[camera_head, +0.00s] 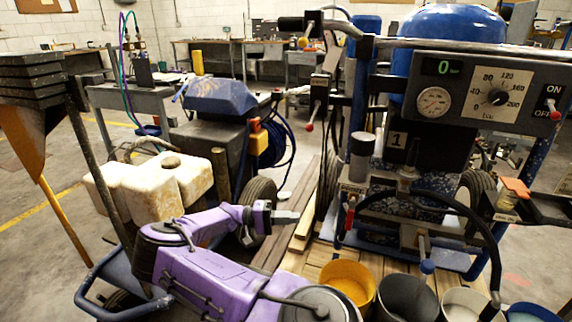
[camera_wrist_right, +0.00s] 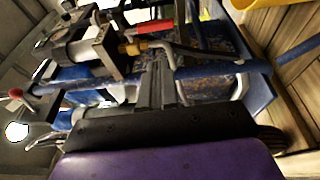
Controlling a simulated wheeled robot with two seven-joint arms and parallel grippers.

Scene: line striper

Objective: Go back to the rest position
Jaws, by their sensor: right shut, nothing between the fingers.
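My purple right arm comes up from the bottom of the head view and bends at the left. Its right gripper (camera_head: 287,217) points to the right, in front of the line striper (camera_head: 400,150) as seen here. The gripper is shut and empty. In the right wrist view the closed dark fingers (camera_wrist_right: 157,82) point at the striper's blue frame, red-handled valve and metal fittings. I cannot tell how near they are to the frame. My left gripper is not in view.
Several paint buckets, with a yellow one (camera_head: 349,280) nearest the arm, stand at the lower right. Wooden planks (camera_head: 297,222) lie behind the gripper. A cart with stained white jugs (camera_head: 150,188) stands at the left. Open floor (camera_head: 35,210) shows at the far left.

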